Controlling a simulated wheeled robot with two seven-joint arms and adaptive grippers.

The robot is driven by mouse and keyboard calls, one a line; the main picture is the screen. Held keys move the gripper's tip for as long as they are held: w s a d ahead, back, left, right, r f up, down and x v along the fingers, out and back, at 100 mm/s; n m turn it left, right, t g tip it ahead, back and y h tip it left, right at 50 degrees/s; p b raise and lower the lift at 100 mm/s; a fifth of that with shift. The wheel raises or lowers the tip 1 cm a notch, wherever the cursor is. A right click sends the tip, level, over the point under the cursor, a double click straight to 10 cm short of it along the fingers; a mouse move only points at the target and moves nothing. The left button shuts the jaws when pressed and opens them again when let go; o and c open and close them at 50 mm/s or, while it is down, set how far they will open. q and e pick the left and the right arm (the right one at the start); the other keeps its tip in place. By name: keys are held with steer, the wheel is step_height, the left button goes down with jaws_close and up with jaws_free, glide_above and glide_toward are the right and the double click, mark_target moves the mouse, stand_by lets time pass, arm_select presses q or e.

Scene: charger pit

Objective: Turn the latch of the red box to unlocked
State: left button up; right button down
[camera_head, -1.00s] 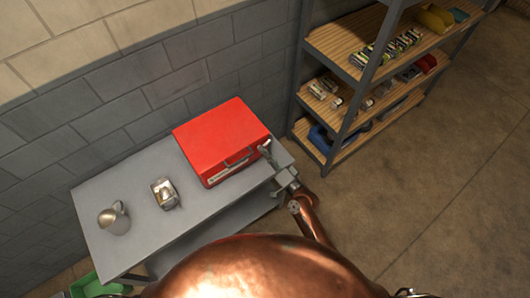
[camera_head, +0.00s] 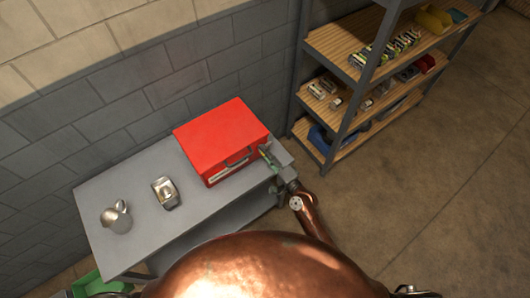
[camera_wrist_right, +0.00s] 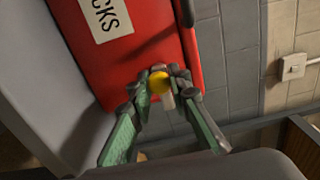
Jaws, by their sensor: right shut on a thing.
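The red box (camera_head: 215,135) sits shut on the grey table, with a handle on its front; its red front also shows in the wrist view (camera_wrist_right: 125,65). In the wrist view the latch shows as a round yellow piece (camera_wrist_right: 159,82) with a pale tab beside it, low on the front near the box's edge. My right gripper (camera_head: 266,154) is at the right end of the box's front. Its green-sided fingers, seen in the wrist view (camera_wrist_right: 160,87), are shut on the latch and partly cover it. I cannot read the latch's setting. My left gripper is not in view.
The grey table (camera_head: 140,185) also holds a metal mug (camera_head: 117,219) and a small metallic item (camera_head: 165,193), both left of the box. A wooden-shelved rack (camera_head: 335,45) stands close on the right. A block wall is behind. A green bin (camera_head: 92,285) is at lower left.

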steer(key=c, duration=1.8)
jaws_free()
steer(key=v, duration=1.2)
